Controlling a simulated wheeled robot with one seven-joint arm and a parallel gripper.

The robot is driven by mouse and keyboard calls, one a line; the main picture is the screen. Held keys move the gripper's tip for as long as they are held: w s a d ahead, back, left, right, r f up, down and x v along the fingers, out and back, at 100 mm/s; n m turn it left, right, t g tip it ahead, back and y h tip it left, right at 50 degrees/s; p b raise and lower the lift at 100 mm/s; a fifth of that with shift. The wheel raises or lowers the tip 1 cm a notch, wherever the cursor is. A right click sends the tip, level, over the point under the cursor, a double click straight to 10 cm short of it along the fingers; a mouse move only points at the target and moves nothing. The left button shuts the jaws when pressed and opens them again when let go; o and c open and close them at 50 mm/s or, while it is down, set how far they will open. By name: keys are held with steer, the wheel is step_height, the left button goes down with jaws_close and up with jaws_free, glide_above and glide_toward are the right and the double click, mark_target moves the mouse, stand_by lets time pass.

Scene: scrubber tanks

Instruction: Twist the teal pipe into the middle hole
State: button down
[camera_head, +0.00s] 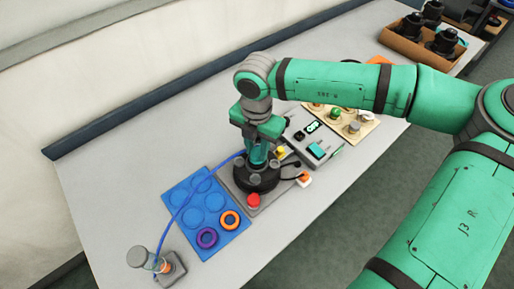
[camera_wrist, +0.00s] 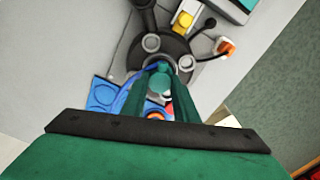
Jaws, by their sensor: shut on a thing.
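The teal pipe (camera_head: 257,152) stands about upright between my gripper's fingers, over the black round base (camera_head: 256,178). My gripper (camera_head: 257,142) is shut on it from above. In the wrist view the fingers (camera_wrist: 163,75) close on the teal pipe (camera_wrist: 161,86) near the centre of the black base (camera_wrist: 178,50). Grey-rimmed round ports show on the base. The middle hole is hidden under the pipe and fingers, so I cannot tell how deep the pipe sits.
A blue tray (camera_head: 178,193) holds an orange ring (camera_head: 230,219) and a purple ring (camera_head: 207,238). A blue tube runs from the base to a small clear cylinder (camera_head: 142,259). A red knob (camera_head: 253,200) and grey control box (camera_head: 312,136) stand close by. The table's front right is clear.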

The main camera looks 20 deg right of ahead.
steer(key=shift+m, duration=0.8)
steer(key=shift+f, duration=0.25)
steer(key=c, duration=1.3)
jaws_free()
steer(key=shift+c, duration=0.2)
steer(key=shift+o, duration=0.7)
steer(key=o, duration=0.8)
steer(key=shift+c, duration=0.2)
